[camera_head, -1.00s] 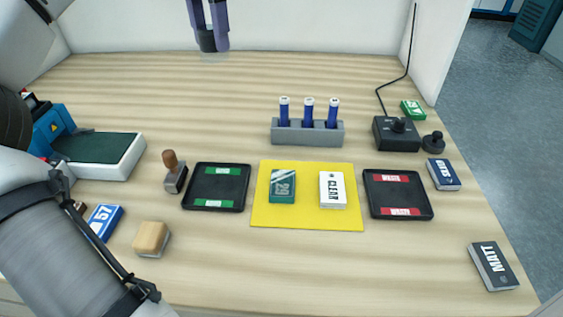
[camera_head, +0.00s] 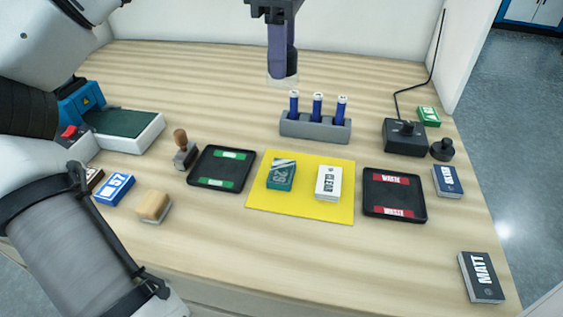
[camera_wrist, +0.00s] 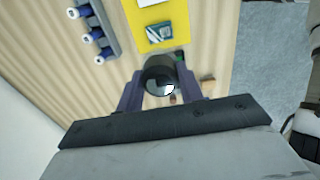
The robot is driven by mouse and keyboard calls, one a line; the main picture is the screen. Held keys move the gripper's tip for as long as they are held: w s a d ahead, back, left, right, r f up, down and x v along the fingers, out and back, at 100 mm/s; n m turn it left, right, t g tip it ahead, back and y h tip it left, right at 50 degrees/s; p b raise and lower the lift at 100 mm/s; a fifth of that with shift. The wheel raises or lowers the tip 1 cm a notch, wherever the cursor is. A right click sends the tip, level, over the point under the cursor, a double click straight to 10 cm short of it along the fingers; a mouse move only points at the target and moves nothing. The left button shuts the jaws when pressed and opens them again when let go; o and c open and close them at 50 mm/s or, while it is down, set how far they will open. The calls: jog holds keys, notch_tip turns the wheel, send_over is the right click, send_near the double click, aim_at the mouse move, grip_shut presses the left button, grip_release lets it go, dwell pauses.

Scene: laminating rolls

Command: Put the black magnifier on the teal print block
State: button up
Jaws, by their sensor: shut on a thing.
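My gripper (camera_head: 282,52) is shut on the black magnifier (camera_head: 282,72), a short dark cylinder with a clear lower rim. The teal print block (camera_head: 281,174) lies flat on the left half of the yellow mat (camera_head: 300,207), marked with white print. It also shows in the wrist view (camera_wrist: 159,34), beyond the magnifier.
A white CLEAR block (camera_head: 328,183) lies right of the teal block. Black trays (camera_head: 221,167) (camera_head: 394,195) flank the mat. The grey rack (camera_head: 314,128) with upright blue tubes stands behind it. A wooden-handled stamp (camera_head: 182,150) stands left. The front bench is mostly clear.

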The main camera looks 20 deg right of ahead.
notch_tip(320, 180, down, 18)
jog(key=shift+f, duration=0.15)
dwell(0.3)
jog(key=shift+f+b, duration=0.15)
jog(key=shift+b, duration=0.25)
jog(key=o, duration=1)
notch_tip(320, 180, up, 12)
jog(key=shift+r, duration=0.2)
